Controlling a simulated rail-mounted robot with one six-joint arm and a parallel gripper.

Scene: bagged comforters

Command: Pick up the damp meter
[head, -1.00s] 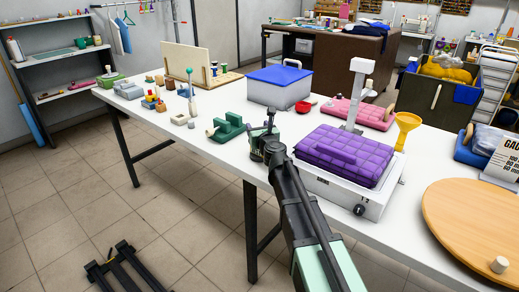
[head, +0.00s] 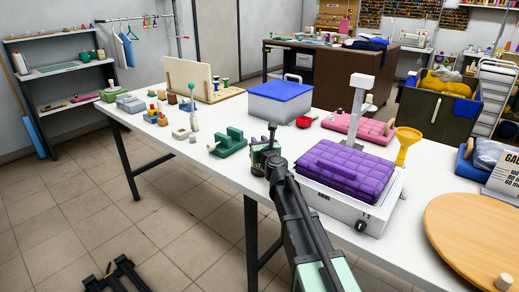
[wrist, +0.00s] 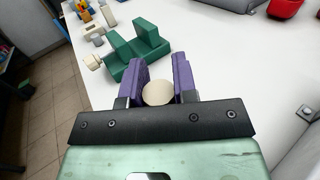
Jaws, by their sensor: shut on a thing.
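My gripper (wrist: 160,85) has two purple fingers, closed on a pale cream round-ended thing (wrist: 158,93) in the wrist view. Only its round end shows, so I cannot tell its full shape or whether it is the damp meter. In the head view my gripper (head: 264,155) is low over the front edge of the white table, left of the purple quilted bag, and the held thing is hidden there. No other thing in view can be clearly told as the damp meter.
A green block-like fixture (head: 230,142) with a cream knob stands just left of my gripper. A purple quilted bag (head: 360,165) lies on a white scale (head: 345,208) to its right. A blue-lidded box (head: 280,103) stands behind. Small items stand further left on the table.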

